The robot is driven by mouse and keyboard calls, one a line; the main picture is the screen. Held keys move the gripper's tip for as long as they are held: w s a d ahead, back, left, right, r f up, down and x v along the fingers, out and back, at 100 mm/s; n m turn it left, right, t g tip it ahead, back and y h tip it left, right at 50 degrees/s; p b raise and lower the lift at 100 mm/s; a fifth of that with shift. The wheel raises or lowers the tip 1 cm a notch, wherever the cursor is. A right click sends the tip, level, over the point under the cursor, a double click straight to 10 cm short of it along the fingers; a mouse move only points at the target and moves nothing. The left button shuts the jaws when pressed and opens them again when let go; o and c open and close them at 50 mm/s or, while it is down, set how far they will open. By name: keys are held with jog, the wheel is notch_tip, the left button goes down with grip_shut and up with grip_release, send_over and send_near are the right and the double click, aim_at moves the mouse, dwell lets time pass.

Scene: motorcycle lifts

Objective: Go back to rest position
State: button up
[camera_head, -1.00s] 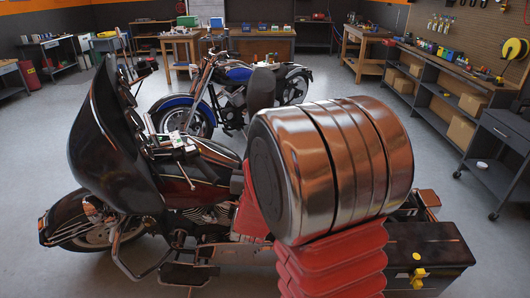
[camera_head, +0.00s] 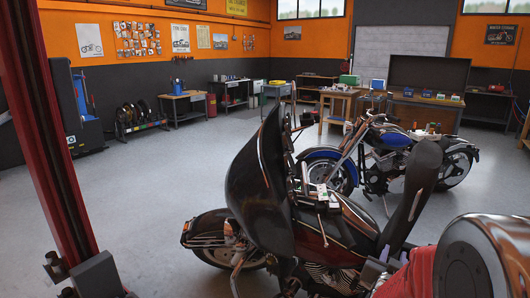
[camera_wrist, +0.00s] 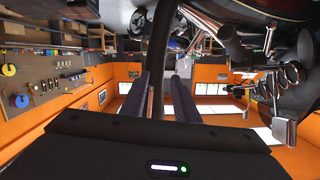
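My gripper (camera_wrist: 162,74) shows in the wrist view, with two dark fingers standing apart above its housing. A dark curved bar (camera_wrist: 161,35) runs down the picture between the fingers, and a gap shows beside it on the right. I cannot tell whether it lies between them or behind them. A black motorcycle (camera_head: 262,190) with a big fairing stands close in front of me. Its chrome parts seem to show in the wrist view (camera_wrist: 228,42).
A blue motorcycle (camera_head: 395,140) stands behind the black one. A red post (camera_head: 45,150) rises close on the left. A workbench (camera_head: 188,107) and a wooden table (camera_head: 338,108) stand farther back. Open grey floor (camera_head: 150,200) lies left of the black motorcycle.

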jog(key=s+a+f+n+g+y, duration=0.2)
jog(key=s+a+f+g+y, duration=0.1)
jog(key=a+f+y, duration=0.3)
jog(key=s+a+n+g+y, duration=0.2)
jog(key=s+a+g, duration=0.1)
jog(key=s+a, duration=0.45)
jog(key=s+a+r+n, duration=0.2)
jog(key=s+a+r, duration=0.1)
jog(key=s+r, duration=0.3)
jog(key=s+a+r+n+g, duration=0.1)
jog(key=s+a+r, duration=0.3)
jog(key=s, duration=0.7)
jog(key=shift+a+r+n+g+y, duration=0.3)
jog(key=shift+r+n, duration=0.2)
jog(key=shift+r, duration=0.45)
jog(key=shift+w, duration=0.1)
